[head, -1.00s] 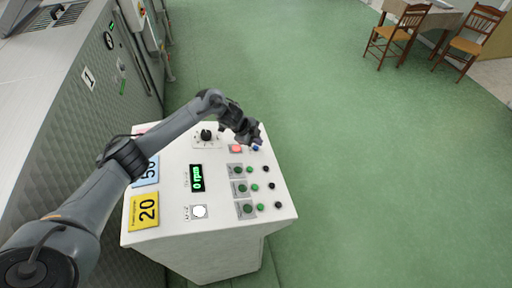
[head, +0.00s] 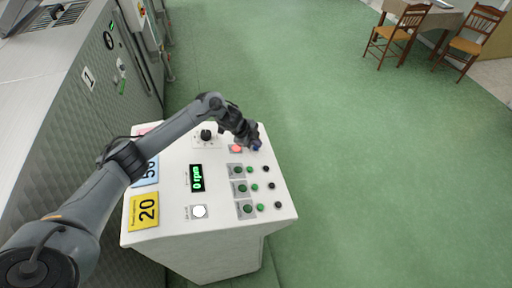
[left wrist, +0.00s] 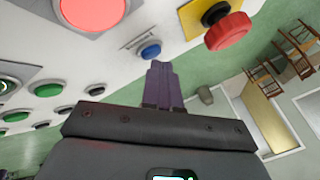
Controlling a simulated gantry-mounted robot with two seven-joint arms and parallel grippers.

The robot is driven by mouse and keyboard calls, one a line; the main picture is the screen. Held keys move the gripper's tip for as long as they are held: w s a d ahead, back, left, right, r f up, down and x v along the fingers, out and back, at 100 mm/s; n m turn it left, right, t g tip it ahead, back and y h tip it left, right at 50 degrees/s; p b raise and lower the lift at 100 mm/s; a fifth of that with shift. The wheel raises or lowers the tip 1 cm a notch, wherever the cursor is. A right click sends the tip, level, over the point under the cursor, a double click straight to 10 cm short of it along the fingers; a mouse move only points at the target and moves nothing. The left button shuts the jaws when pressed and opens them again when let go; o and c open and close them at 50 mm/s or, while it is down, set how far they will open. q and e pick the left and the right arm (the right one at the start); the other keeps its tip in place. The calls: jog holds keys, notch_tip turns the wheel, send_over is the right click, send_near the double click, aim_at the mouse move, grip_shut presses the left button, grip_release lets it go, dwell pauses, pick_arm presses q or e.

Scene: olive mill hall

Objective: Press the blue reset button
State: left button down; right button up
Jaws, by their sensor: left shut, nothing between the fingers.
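The blue button (left wrist: 150,50) sits on the white control panel (head: 222,222), between a lit red button and a red mushroom button in the left wrist view. In the head view it is at the panel's far right corner, largely covered by my left gripper (head: 256,144). My left gripper's fingers (left wrist: 159,66) are shut with nothing between them. Their tips are right by the blue button's lower edge in the left wrist view; I cannot tell whether they touch it. My right gripper is not in view.
The lit red button (left wrist: 92,10) and the red mushroom button (left wrist: 228,31) on a yellow base flank the blue one. Several green and black buttons, a black knob (head: 206,134) and a green display (head: 196,178) share the panel. Green floor right of it is clear.

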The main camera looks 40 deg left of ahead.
pick_arm(q)
jog(key=shift+s+f, duration=0.1)
jog(key=shift+f, duration=0.15)
dwell(0.3)
jog(key=shift+r, duration=0.1)
jog(key=shift+w+d+r+p, duration=0.1)
jog(key=shift+w+r+p, duration=0.1)
jog(key=shift+r+p, duration=0.5)
jog(key=r+p, duration=0.2)
jog(key=r, duration=0.1)
jog(key=w+r+p, duration=0.1)
jog(key=shift+d+r+p, duration=0.35)
jog(key=shift+p, duration=0.05)
dwell(0.6)
